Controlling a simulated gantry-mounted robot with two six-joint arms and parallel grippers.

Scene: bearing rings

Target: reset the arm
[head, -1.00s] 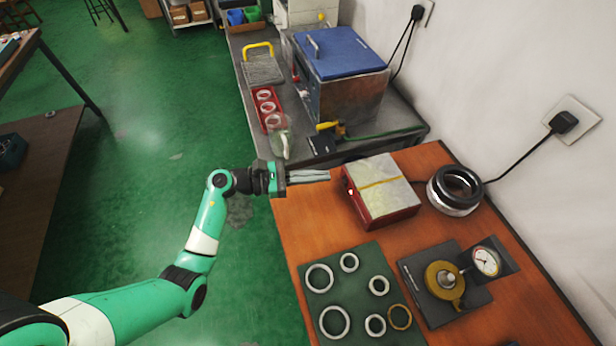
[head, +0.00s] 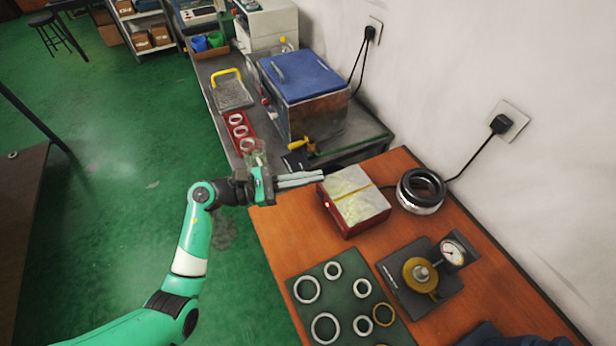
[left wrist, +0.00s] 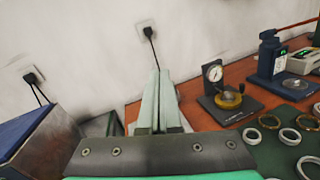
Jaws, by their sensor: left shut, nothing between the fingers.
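My left arm comes in from the left in the head view. Its left gripper (head: 322,175) is shut and empty, with the fingers together just left of the red box with a pale top (head: 356,203). In the left wrist view the shut fingers (left wrist: 157,76) point toward the wall and the back of the wooden table. My right gripper is not in view. Bearing rings (head: 326,328) lie on a dark green mat (head: 345,300) at the front of the table, and they also show in the left wrist view (left wrist: 290,136).
A dial gauge stand (head: 420,272) and a stack of black and silver rings (head: 420,190) stand on the wooden table (head: 283,228). Behind is a grey bench with a blue-lidded box (head: 303,75) and a red tray of rings (head: 233,118). Green floor lies left.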

